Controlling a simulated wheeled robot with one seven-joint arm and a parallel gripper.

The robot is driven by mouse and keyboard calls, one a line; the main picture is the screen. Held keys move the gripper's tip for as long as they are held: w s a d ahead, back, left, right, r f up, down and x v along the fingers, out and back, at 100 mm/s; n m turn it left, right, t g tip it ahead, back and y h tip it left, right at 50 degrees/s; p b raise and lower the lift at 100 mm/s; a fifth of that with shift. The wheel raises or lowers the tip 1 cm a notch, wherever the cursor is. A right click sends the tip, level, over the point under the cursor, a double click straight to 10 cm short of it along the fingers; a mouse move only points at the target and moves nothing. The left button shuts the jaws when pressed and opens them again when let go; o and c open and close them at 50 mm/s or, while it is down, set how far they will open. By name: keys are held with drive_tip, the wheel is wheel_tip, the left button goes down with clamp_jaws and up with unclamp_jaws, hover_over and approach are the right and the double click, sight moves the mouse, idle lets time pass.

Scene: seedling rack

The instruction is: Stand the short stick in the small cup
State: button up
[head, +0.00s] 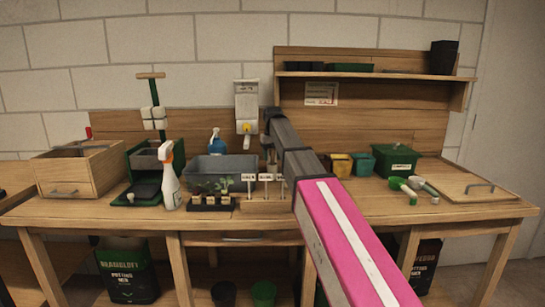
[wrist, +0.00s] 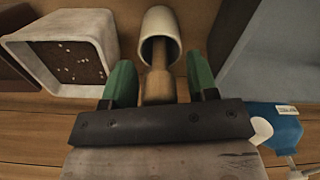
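In the wrist view, my gripper (wrist: 160,80) has two green fingers, standing apart. The short stick (wrist: 158,86), light wood, lies between them, with a narrow gap showing on each side. The stick's far end passes into the mouth of the small cup (wrist: 159,22), which is white and rounded; how deep it reaches is hidden inside. The stick's near end is hidden behind the dark gripper bar. In the head view, my arm reaches to the back of the bench, and the fingers, stick and cup cannot be made out.
In the wrist view, a white square pot with soil (wrist: 25,50) is close on the left. A grey container wall (wrist: 275,50) is on the right, with a blue bottle (wrist: 280,122) below. In the head view, a grey tub (head: 205,170) and white labels on stakes (head: 248,178) stand near my arm.

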wheel_tip(320, 180, up, 7)
drive_tip(key=shift+r, duration=0.45)
drive_tip(key=shift+s, duration=0.1)
idle(0.4)
